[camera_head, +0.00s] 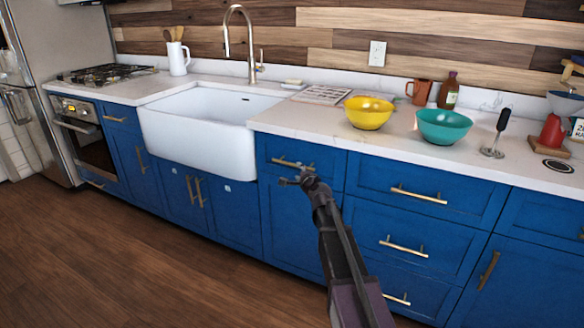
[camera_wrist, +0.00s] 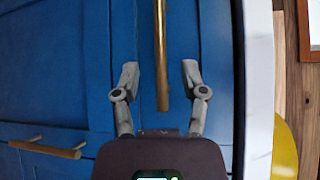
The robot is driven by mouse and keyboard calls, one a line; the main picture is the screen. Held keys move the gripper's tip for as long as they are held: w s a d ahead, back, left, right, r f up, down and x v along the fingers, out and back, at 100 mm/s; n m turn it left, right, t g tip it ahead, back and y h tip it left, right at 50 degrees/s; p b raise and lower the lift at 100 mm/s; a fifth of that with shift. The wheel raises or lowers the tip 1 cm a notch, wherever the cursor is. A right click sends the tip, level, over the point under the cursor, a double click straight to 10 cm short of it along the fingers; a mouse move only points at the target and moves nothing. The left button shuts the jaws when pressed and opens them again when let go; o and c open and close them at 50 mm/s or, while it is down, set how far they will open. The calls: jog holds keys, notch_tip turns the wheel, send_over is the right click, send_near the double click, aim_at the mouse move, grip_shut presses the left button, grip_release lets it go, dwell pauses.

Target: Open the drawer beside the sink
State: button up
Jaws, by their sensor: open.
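The blue drawer (camera_head: 331,163) just right of the white farmhouse sink (camera_head: 200,126) is shut, its front flush with the cabinets. Its brass bar handle (camera_head: 277,159) also shows in the wrist view (camera_wrist: 161,45), running lengthwise between my fingers. My gripper (camera_head: 296,178) is at this drawer front, by the handle. In the wrist view my gripper (camera_wrist: 160,73) is open, one finger on each side of the bar, with a visible gap on both sides. How deep the bar sits between the fingers I cannot tell.
A wider drawer stack with brass handles (camera_head: 418,195) stands to the right. On the counter above are a yellow bowl (camera_head: 368,113), a teal bowl (camera_head: 443,127) and a hand blender (camera_head: 497,135). The wooden floor (camera_head: 130,265) in front is clear.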

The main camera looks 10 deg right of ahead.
aim_at(293, 166)
jog(key=b+x, duration=0.1)
jog(key=x, duration=0.6)
jog(key=shift+w, duration=0.4)
jog(key=shift+c, duration=0.2)
grip_shut()
